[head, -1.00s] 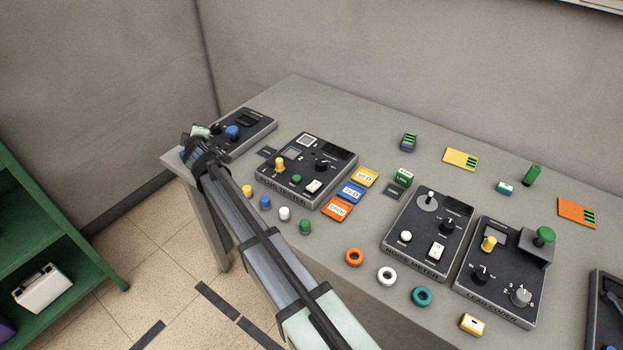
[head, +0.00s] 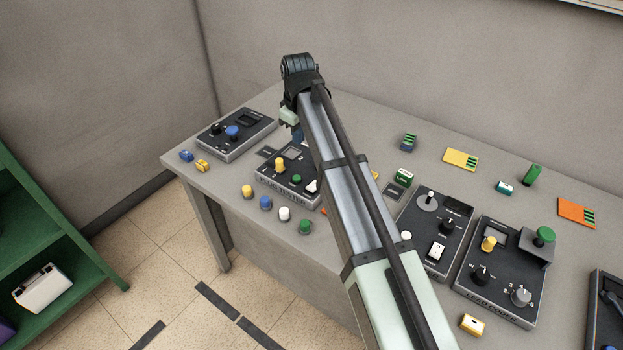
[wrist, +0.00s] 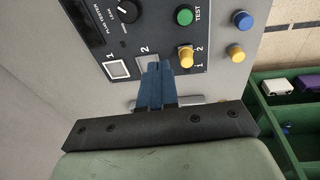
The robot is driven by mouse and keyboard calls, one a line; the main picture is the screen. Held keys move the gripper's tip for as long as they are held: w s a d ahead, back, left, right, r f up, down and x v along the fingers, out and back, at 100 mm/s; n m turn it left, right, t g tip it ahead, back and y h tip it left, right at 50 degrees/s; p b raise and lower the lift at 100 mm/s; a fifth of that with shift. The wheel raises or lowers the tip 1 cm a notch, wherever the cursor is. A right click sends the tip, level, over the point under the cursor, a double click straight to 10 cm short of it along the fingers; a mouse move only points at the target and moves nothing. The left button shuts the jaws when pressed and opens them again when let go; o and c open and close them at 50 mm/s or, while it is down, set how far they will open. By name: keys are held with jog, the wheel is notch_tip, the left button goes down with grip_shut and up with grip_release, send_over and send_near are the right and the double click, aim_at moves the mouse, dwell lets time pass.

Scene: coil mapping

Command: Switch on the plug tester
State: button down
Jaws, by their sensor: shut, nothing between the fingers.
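The plug tester (head: 268,181) is a dark box near the left of the table. My arm covers its right part in the head view. It has a yellow knob (head: 280,163), a green TEST button (head: 297,179) and a white switch (head: 312,186), partly behind my arm. In the wrist view the plug tester (wrist: 215,45) shows a black dial (wrist: 128,12), the green button (wrist: 184,15), the yellow knob (wrist: 186,56) and square sockets marked 1 and 2. My gripper (wrist: 155,68) is shut and empty, its blue fingertips over socket 2; contact cannot be told. It also shows in the head view (head: 297,136).
A dark box with a blue knob (head: 232,132) stands to the left. Coloured pegs, such as the white one (head: 285,213), line the front edge. The noise meter (head: 433,228) and another box (head: 500,270) stand to the right. The green shelf (head: 60,265) is at the far left.

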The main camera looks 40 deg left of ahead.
aim_at(311, 188)
jog(key=s+d+r+g+h, duration=0.1)
jog(key=s+d+r+g, duration=0.1)
jog(key=d+r, duration=0.2)
jog(key=d, duration=0.3)
jog(key=shift+d+r+g, duration=0.2)
jog(key=shift+g, duration=0.2)
jog(key=f, duration=0.4)
jog(key=s+f, duration=0.1)
jog(key=f, duration=0.4)
jog(key=s+f, duration=0.1)
jog(key=f, duration=0.4)
jog(key=shift+s, duration=0.1)
jog(key=shift+s+f+t, duration=0.1)
jog(key=shift+s+t, duration=0.05)
jog(key=shift+t, duration=0.15)
jog(key=shift+w, duration=0.2)
